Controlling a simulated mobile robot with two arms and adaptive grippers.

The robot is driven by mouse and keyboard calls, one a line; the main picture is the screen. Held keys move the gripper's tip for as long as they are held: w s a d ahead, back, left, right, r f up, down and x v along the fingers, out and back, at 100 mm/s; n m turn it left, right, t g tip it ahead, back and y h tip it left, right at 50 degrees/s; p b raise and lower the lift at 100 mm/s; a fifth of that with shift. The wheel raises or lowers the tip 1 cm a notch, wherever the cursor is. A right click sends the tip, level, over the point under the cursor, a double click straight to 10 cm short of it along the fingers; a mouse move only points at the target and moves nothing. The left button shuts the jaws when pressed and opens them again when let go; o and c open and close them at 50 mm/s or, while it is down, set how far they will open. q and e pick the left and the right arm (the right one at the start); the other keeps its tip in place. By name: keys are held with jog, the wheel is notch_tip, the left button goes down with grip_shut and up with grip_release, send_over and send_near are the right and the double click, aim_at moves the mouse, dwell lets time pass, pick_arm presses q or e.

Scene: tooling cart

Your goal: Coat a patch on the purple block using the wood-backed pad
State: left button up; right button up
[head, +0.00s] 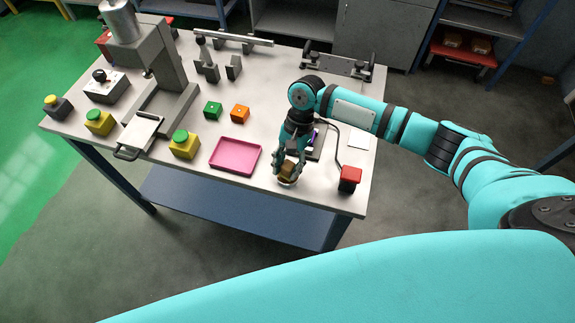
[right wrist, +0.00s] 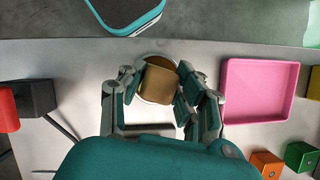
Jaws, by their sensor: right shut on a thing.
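My right gripper (head: 290,174) is shut on the brown wood-backed pad (head: 287,172) near the front edge of the table. In the right wrist view, the pad (right wrist: 157,84) sits between the two fingers of the gripper (right wrist: 162,96). A pale round dish (right wrist: 153,62) shows around and under the pad; whether the pad touches it I cannot tell. The purple block (head: 316,138) is mostly hidden behind my right forearm, and only a sliver of purple shows beside a grey plate. My left gripper is in neither view.
A pink tray (head: 234,168) lies left of the gripper, with a green block (head: 213,110) and an orange block (head: 240,113) behind it. A red-topped box (head: 349,178) with a cable stands to the right.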

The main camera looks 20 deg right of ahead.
aim_at(287, 165)
jog(key=shift+s+f+p, duration=0.15)
jog(key=shift+f+p, duration=0.05)
jog(key=shift+p, duration=0.35)
dwell(1.7)
jog(key=shift+r, duration=0.1)
notch_tip(287, 165, up, 5)
jog(key=p, duration=0.6)
notch_tip(287, 165, up, 2)
jog(key=shift+r+p, duration=0.1)
jog(key=shift+p, duration=1.05)
jog(key=shift+w+b, duration=0.2)
jog(key=shift+b, duration=0.2)
jog(key=s+d+r+n+g+h+b, duration=0.1)
jog(key=s+d+r+n+h+b, duration=0.2)
jog(key=b, duration=1)
jog(key=s+d+r+n, duration=0.2)
jog(key=s+r+n, duration=0.1)
jog(key=s+n, duration=0.2)
jog(key=shift+s+d+r+n+g+b, duration=0.15)
jog(key=shift+d+r+n+g+b, duration=0.2)
jog(key=shift+n, duration=0.55)
